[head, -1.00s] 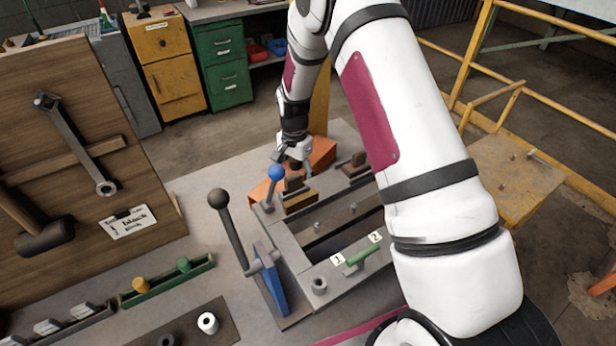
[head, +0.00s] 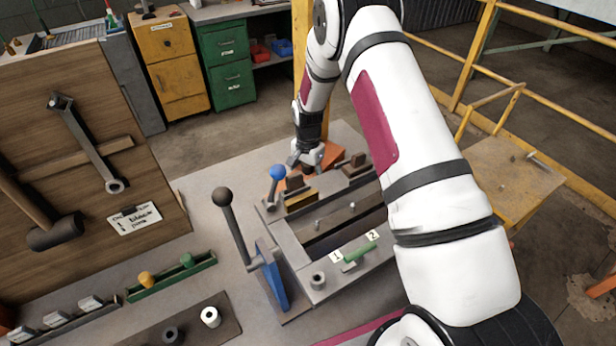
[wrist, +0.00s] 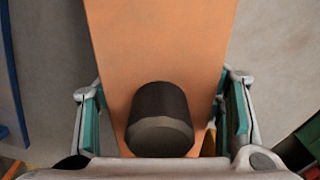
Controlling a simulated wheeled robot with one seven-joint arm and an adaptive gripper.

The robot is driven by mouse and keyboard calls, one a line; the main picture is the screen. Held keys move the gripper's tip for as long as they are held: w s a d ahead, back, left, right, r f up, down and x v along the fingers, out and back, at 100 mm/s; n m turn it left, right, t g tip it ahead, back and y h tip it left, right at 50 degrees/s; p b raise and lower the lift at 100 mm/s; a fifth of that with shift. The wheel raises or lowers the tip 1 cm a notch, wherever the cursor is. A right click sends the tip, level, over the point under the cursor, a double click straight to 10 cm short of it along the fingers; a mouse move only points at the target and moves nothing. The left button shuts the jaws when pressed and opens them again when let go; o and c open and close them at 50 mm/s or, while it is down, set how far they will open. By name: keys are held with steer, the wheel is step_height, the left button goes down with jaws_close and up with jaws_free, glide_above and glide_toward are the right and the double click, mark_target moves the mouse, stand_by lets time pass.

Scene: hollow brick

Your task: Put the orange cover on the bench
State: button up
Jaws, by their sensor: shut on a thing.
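The orange cover (head: 334,155) is at the far side of the bench fixture, partly hidden behind my gripper (head: 307,162). In the wrist view the cover (wrist: 160,45) is a long orange plate with a black knob (wrist: 160,118). The knob stands between the two fingers of my gripper (wrist: 162,115), which is shut on the cover. The grey bench (head: 228,178) lies below. Whether the cover touches the bench or the fixture cannot be told.
The fixture's grey frame (head: 292,245) is near my gripper. A blue-knobbed lever (head: 277,172) and a taller dark-knobbed lever (head: 223,197) stand left of it. A tool board (head: 75,205) stands at the left. Bare bench lies left of the levers.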

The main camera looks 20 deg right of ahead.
steer(key=o, duration=1.3)
steer(key=shift+c, duration=0.2)
step_height(320, 180, up, 12)
steer(key=shift+f+b, duration=0.1)
steer(key=shift+b, duration=0.95)
step_height(320, 180, up, 10)
steer(key=n+t, duration=0.1)
steer(key=n, duration=0.1)
glide_above(309, 178)
steer(key=s+a+r+n+t, duration=0.1)
steer(key=s+r+n+t, duration=0.15)
steer(key=s+r, duration=0.8)
steer(key=s+r+n+t, duration=0.1)
steer(key=s+r+n, duration=0.2)
steer(key=s, duration=0.6)
steer(key=s+a+r+n+t, duration=0.1)
steer(key=s+r+n, duration=0.2)
steer(key=s, duration=0.6)
steer(key=shift+s+a+r+n, duration=0.25)
steer(key=shift+s+r+n, duration=0.1)
steer(key=shift+r, duration=0.2)
